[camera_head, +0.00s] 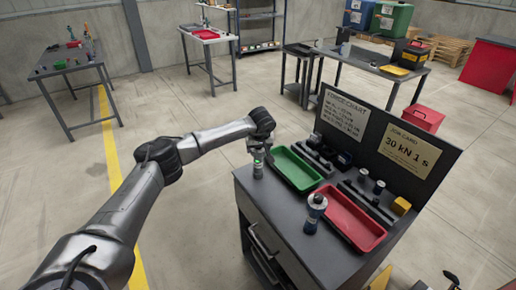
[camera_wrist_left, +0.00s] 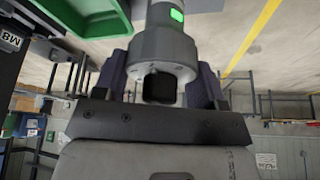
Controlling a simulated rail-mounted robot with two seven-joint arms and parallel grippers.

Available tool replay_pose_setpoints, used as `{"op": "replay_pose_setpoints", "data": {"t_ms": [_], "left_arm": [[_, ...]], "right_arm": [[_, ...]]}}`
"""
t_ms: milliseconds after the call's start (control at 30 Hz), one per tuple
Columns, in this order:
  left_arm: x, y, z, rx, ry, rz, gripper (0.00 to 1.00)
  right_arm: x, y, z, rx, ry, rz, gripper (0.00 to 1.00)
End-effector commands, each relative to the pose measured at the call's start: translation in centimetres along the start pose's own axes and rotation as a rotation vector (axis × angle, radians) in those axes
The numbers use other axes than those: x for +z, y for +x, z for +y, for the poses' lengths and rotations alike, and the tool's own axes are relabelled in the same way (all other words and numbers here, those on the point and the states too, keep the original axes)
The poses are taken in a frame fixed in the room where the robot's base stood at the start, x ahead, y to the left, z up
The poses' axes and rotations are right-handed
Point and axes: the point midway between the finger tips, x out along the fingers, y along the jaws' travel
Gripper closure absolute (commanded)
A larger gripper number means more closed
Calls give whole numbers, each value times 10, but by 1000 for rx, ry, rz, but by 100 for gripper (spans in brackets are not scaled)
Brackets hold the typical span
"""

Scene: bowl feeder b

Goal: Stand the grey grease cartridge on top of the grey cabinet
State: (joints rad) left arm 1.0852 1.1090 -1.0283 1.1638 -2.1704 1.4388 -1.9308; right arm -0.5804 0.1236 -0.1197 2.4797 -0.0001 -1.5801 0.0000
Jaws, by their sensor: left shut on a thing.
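The grey grease cartridge (camera_head: 258,171) is a short upright grey cylinder with a green mark. My left gripper (camera_head: 259,153) is shut on it from above, at the far left of the cabinet top. The cartridge also shows close up in the left wrist view (camera_wrist_left: 163,50), between the dark fingers. The grey cabinet (camera_head: 278,207) has a dark top and drawers with handles. The cartridge's lower end is over or on the top near its left edge; I cannot tell whether it touches. My right gripper is not seen.
A green tray (camera_head: 296,168) lies just right of the cartridge. A red tray (camera_head: 352,222), a dark bottle-like item (camera_head: 314,212) and several small cylinders share the top. A back panel holds a job card (camera_head: 409,150). Bare top lies in front of the green tray.

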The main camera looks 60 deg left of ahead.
Motion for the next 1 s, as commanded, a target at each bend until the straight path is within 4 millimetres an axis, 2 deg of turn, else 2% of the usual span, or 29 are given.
{"op": "replay_pose_setpoints", "data": {"t_ms": [267,300,567,867,1000], "left_arm": [[0,0,0,0,-1,0,81],[1,2,0,0,0,0,35],[0,1,0,0,0,0,10],[-1,-1,0,1,-1,1,10],[-2,-19,1,2,1,1,10]], "right_arm": [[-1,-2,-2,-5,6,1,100],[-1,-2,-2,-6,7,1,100],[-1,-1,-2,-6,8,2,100],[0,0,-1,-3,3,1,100],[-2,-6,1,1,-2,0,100]]}}
